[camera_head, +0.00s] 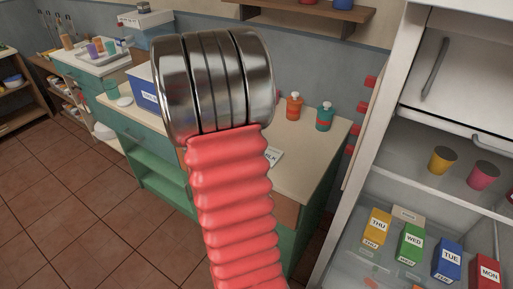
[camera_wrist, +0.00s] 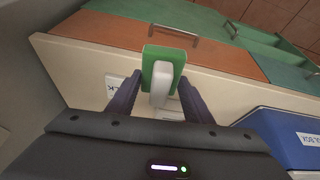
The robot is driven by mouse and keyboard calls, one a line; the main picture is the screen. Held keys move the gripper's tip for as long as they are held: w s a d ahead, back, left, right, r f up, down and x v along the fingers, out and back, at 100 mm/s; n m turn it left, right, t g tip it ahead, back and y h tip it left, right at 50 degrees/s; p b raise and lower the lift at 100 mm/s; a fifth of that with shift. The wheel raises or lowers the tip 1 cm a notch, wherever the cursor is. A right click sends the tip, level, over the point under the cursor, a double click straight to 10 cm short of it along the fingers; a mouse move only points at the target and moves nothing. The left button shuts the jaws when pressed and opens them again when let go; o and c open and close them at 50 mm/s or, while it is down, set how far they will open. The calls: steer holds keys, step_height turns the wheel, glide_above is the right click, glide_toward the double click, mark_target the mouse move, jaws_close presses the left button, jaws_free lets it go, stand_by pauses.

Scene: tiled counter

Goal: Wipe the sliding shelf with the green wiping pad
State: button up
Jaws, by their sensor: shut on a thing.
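In the wrist view, my gripper (camera_wrist: 160,93) is shut on the white handle of the green wiping pad (camera_wrist: 151,65). The pad shows just beyond the fingertips, over the cream counter top (camera_wrist: 75,62); I cannot tell how high above it. In the head view my arm fills the middle, and the gripper and pad are out of sight. A white cabinet with shelves stands at the right. Its lower, clear-looking shelf (camera_head: 347,257) bears boxes marked THU (camera_head: 376,226), WED (camera_head: 411,243), TUE (camera_head: 447,258) and MON (camera_head: 485,272). I cannot tell whether this shelf slides.
A yellow cup (camera_head: 442,159) and a pink cup (camera_head: 482,175) stand on the cabinet's upper shelf. Orange (camera_head: 294,107) and teal (camera_head: 324,117) bottles stand on the counter. A blue bin (camera_wrist: 275,138) is right of my gripper. Open tiled floor (camera_head: 75,200) lies left.

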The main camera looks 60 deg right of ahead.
steer(key=w+a+n+t, duration=0.2)
steer(key=w+a+n, duration=0.3)
steer(key=w+a, duration=0.55)
steer(key=w+a+n+y, duration=0.1)
steer(key=w+a+n, duration=0.2)
steer(key=a, duration=0.7)
steer(key=w+a+f+n+t+y, duration=0.1)
steer(key=a+n, duration=0.4)
steer(key=a, duration=0.6)
steer(key=w+a+f+n+t+y, duration=0.1)
steer(key=w+a+n, duration=0.4)
steer(key=a, duration=0.6)
steer(key=shift+w+y, duration=0.5)
steer(key=shift+y, duration=0.2)
